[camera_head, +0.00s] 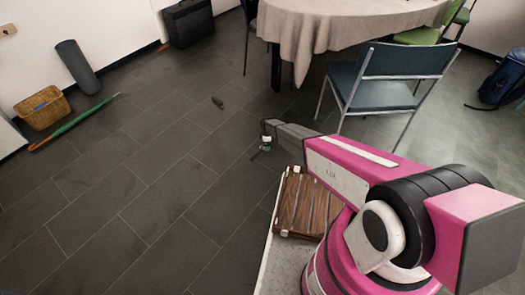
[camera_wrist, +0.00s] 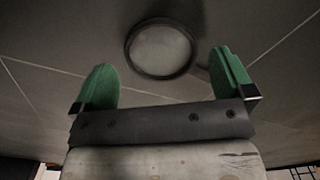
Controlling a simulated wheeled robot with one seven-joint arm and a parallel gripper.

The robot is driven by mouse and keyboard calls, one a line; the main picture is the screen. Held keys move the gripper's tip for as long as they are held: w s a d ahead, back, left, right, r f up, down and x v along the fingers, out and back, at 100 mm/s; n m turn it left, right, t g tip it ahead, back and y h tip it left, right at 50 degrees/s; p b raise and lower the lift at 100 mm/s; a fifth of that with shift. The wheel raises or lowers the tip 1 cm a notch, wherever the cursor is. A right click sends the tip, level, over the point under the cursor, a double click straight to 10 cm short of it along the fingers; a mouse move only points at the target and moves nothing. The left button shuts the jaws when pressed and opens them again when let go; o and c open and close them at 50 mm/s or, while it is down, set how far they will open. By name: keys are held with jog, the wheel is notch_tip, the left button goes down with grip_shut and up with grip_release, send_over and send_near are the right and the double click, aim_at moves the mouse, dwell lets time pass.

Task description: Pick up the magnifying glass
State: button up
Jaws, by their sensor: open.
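The magnifying glass (camera_wrist: 161,49) shows in the wrist view as a round pale lens with a dark rim, over grey floor tiles. It lies ahead of my gripper (camera_wrist: 163,72), centred between the two green fingers and apart from them. A short dark piece at the rim's right side may be its handle, partly behind the right finger. My gripper is open with nothing between its fingers. In the head view my gripper (camera_head: 265,142) hangs over the floor left of the table and chair. I cannot make out the magnifying glass surely there.
A small dark object (camera_head: 217,102) lies on the floor. A blue chair (camera_head: 390,62) and a cloth-covered table (camera_head: 320,25) stand right of it. A basket (camera_head: 42,107), a grey roll (camera_head: 77,66) and a black case (camera_head: 188,22) line the wall. The left floor is mostly clear.

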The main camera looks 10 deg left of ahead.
notch_tip(320, 180, down, 3)
jog(key=shift+a+r, duration=0.1)
jog(key=c, duration=0.7)
jog(key=shift+r, duration=0.1)
